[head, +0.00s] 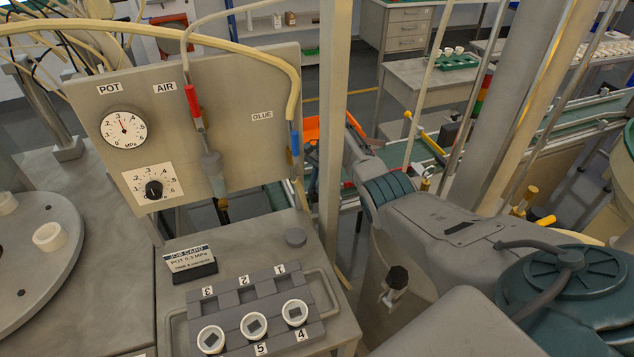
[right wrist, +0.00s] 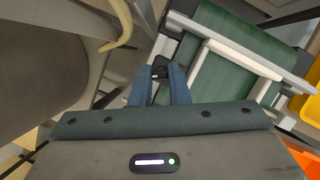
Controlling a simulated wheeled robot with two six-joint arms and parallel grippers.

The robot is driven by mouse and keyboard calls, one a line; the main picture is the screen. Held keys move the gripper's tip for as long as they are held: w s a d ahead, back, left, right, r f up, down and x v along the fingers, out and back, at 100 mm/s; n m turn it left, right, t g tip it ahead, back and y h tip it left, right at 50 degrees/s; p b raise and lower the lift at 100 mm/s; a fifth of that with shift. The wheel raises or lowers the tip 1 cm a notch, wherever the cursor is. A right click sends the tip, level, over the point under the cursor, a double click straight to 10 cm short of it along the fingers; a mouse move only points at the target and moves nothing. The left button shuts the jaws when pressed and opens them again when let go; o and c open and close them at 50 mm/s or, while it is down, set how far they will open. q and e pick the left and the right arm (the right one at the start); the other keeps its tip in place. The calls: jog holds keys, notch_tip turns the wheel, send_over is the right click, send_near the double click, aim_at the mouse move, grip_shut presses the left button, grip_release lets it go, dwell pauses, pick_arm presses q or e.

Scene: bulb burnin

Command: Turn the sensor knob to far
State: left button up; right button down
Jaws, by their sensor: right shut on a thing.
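In the right wrist view, my right gripper (right wrist: 158,76) has its two blue fingers closed on a small dark knob (right wrist: 160,71). The fingers hide most of the knob, and no scale or near/far marking can be read, so its setting cannot be told. The green conveyor (right wrist: 238,58) with its pale side rails lies just beyond and to the right of the fingers. In the head view, my right arm reaches away beside a pale upright post, and its fingertips are mostly hidden there. My left gripper is in neither view.
A grey panel (head: 238,90) with a gauge (head: 124,127) and a separate black dial knob (head: 154,190) stands at the left. A rack (head: 250,312) holding white cups sits in front. The pale post (head: 335,100) stands close to my right arm. An orange bin (head: 311,131) is behind it.

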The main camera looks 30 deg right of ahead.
jog(key=m+t+p, duration=0.1)
jog(key=m+p, duration=0.1)
jog(key=p, duration=0.1)
jog(key=m+p, duration=0.2)
jog(key=p, duration=0.2)
jog(key=m+t+p, duration=0.1)
jog(key=m+p, duration=0.1)
jog(key=p, duration=0.1)
jog(key=shift+s+r+m+t, duration=0.2)
jog(key=shift+r+m+t, duration=0.1)
jog(key=shift+r, duration=0.05)
jog(key=shift+m+p, duration=0.5)
jog(key=shift+p, duration=0.1)
jog(key=m, duration=0.1)
jog(key=m+t+p, duration=0.1)
jog(key=shift+f+m+h, duration=0.3)
jog(key=shift+h, duration=0.1)
jog(key=m+t+h, duration=0.1)
jog(key=m, duration=0.3)
jog(key=shift+s+a, duration=0.1)
jog(key=shift+m, duration=0.3)
jog(key=c, duration=1.4)
grip_release()
